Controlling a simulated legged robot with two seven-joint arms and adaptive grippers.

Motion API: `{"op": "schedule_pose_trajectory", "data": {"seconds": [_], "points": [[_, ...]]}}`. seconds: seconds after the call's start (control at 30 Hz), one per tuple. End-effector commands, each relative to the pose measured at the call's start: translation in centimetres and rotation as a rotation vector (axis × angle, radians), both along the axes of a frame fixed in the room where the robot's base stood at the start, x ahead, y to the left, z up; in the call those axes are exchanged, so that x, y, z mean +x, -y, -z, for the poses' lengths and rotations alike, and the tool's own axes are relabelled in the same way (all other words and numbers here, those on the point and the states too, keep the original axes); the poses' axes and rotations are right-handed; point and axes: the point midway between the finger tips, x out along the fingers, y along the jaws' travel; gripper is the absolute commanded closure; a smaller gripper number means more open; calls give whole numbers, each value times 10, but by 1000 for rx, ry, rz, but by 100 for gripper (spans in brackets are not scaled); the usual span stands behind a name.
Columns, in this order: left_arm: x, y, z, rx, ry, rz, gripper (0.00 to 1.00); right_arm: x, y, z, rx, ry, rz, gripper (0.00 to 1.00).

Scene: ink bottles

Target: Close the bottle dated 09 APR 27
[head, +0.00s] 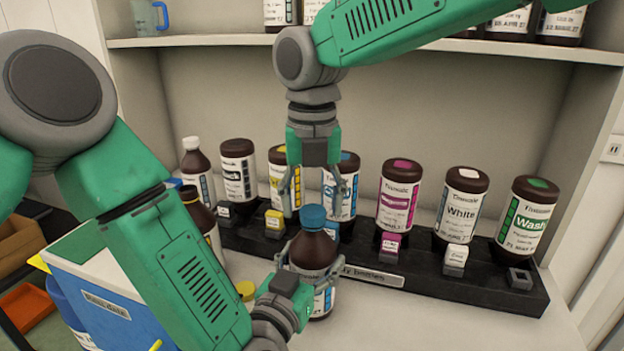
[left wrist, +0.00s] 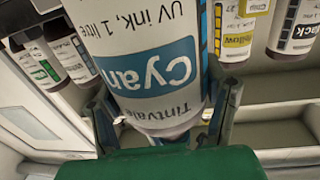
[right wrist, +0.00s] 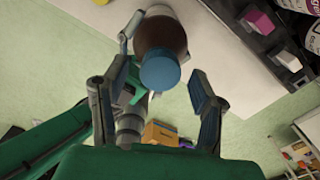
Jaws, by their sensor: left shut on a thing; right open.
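A brown ink bottle (head: 313,250) with a blue cap (head: 314,217) stands upright in front of the rack. Its white label reads Cyan in the left wrist view (left wrist: 150,65); I cannot read a date on it. My left gripper (head: 304,278) is shut around the bottle's body. My right gripper (head: 315,205) points down above the bottle, open. Its fingers are on either side of the blue cap and apart from it, as the right wrist view (right wrist: 160,72) shows. The cap sits on the bottle's neck; I cannot tell how tightly.
A black rack (head: 490,297) behind holds several capped bottles, including magenta (head: 398,205), White (head: 461,208) and Wash (head: 524,220). A yellow cap (head: 246,290) and a blue box (head: 110,310) are at the left. A shelf (head: 220,41) runs above. The counter's front right is clear.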

Motion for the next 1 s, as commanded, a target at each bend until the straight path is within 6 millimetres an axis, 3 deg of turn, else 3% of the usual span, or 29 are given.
{"op": "schedule_pose_trajectory", "data": {"seconds": [0.13, 0.43, 0.47, 0.6, 0.83, 1.0], "points": [[0, 0, -1, -1, 2, 0, 100, -1, 0, 11, 0, 0, -1, 47], [0, 0, -1, -1, 2, 0, 100, 0, 0, 13, 0, 1, 0, 47], [0, 0, -1, -1, 2, 0, 100, 0, 0, 13, 0, 1, 0, 50], [0, 0, -1, -1, 2, 0, 100, 0, 0, 13, 0, 1, 0, 98], [0, 0, -1, 0, 1, 0, 100, 0, 0, 13, 0, 1, 84, 98], [0, 0, -1, 0, 1, 1, 100, 0, -1, 13, -2, 4, 440, 98]]}}
